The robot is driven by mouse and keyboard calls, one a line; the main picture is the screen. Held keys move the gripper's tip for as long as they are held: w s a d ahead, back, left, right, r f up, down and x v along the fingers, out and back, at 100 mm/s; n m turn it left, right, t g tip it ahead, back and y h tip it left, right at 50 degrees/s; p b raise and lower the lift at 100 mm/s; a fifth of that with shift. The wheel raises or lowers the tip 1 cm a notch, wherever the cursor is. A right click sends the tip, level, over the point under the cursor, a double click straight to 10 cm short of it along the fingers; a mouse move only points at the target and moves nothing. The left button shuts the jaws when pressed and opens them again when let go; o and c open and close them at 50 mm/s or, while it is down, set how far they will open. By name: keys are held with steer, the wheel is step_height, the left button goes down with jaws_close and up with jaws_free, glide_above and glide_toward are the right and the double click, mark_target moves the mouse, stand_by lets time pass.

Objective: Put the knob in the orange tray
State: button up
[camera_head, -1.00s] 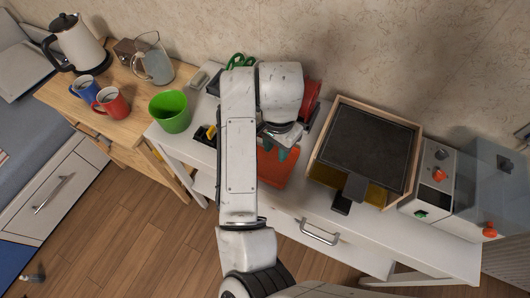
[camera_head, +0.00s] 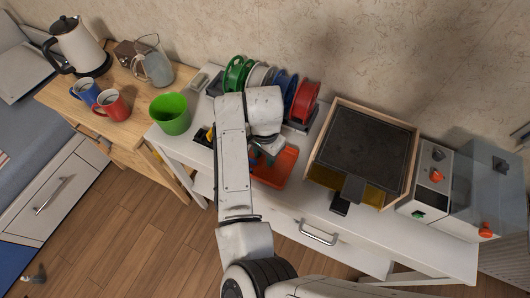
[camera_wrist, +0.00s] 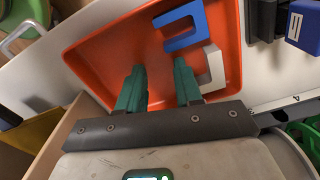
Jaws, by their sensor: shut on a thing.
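The orange tray (camera_head: 285,166) lies on the white table under my arm, and it fills much of the wrist view (camera_wrist: 100,58). A blue open-shaped piece (camera_wrist: 183,27) and a light grey piece (camera_wrist: 213,68) lie in it towards one side. My gripper (camera_wrist: 158,78) has two teal fingers pointing down over the tray; in the head view my gripper (camera_head: 268,153) is low over the tray. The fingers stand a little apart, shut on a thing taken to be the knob. I cannot make out its outline against the orange.
A wooden box frame with a dark top (camera_head: 363,148) stands right of the tray. Several filament spools (camera_head: 305,99) stand behind it. A green cup (camera_head: 170,113) is at the left. A machine with orange and green controls (camera_head: 431,184) stands at the far right.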

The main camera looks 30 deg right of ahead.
mark_target(265, 157)
steer(key=shift+f, duration=0.15)
steer(key=o, duration=1)
step_height(265, 157, up, 12)
steer(key=shift+r+b, duration=0.2)
steer(key=shift+b, duration=0.15)
